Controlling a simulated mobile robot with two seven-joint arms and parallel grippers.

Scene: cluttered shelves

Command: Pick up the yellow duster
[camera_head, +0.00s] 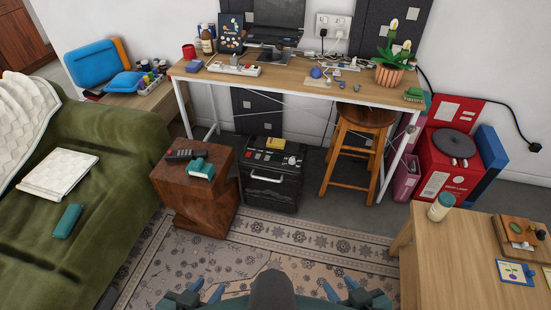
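A small yellow block-like thing (276,143), the only likely yellow duster I see, lies on top of a black box (272,190) under the desk. It is too small to make out in detail. My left gripper (207,289) is at the bottom edge, left of centre, with its two blue fingers apart and nothing between them. My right gripper (340,288) is at the bottom edge, right of centre, also with fingers apart and empty. Both are over the rug, well apart from the yellow thing.
A wooden side table (192,190) with a remote stands left of the black box. A wooden stool (357,150) is right of it. The desk (290,77) overhangs behind. A green sofa (90,190) is at left, a low table (450,250) at right. The patterned rug (320,247) is clear.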

